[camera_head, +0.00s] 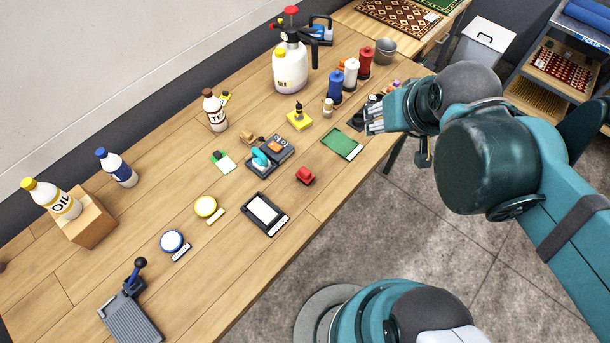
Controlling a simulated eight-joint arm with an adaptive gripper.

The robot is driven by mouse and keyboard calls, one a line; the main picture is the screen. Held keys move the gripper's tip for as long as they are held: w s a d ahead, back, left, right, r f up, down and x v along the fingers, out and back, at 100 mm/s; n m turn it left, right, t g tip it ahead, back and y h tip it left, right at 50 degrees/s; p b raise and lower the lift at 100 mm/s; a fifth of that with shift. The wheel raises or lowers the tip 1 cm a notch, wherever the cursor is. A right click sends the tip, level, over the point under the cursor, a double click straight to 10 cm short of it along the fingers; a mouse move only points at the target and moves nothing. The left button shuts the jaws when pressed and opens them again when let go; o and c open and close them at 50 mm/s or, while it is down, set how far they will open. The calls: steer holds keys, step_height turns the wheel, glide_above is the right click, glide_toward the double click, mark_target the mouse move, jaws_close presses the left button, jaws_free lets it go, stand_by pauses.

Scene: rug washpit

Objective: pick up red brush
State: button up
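A small red object (306,176) lies near the front edge of the wooden table, right of the black tablet-like tray. It is the likeliest red brush, but it is too small for me to make out bristles. My gripper (374,117) hangs over the table's right edge, up and to the right of the red object and apart from it. The gripper is seen from the side, so its finger gap is unclear. Nothing shows held in it.
A green mat (342,144) lies between gripper and red object. A grey device (270,153) and a black-framed tray (264,214) stand left of it. Thread spools (335,87), bottles (216,110) and a sprayer (290,68) stand further back. Bare table lies below the green mat.

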steer(key=w+a+f+n+g+b, duration=0.35)
steer(key=w+a+f, duration=0.25)
steer(key=a+f, duration=0.45)
steer(key=n+g+b, duration=0.3)
steer(key=n, duration=0.2)
glide_above(305, 171)
steer(key=f, duration=1.6)
steer(key=shift+w+d, duration=0.2)
steer(key=shift+d, duration=0.05)
steer(key=shift+s+a+f, duration=0.1)
steer(key=shift+a+f, duration=0.2)
steer(key=shift+f, duration=0.25)
steer(key=shift+f, duration=0.15)
steer(key=shift+f+b, duration=0.4)
steer(key=shift+f, duration=0.75)
steer(key=shift+f+b, duration=0.5)
steer(key=shift+f, duration=2.1)
steer(key=shift+c, duration=0.3)
steer(key=c, duration=0.9)
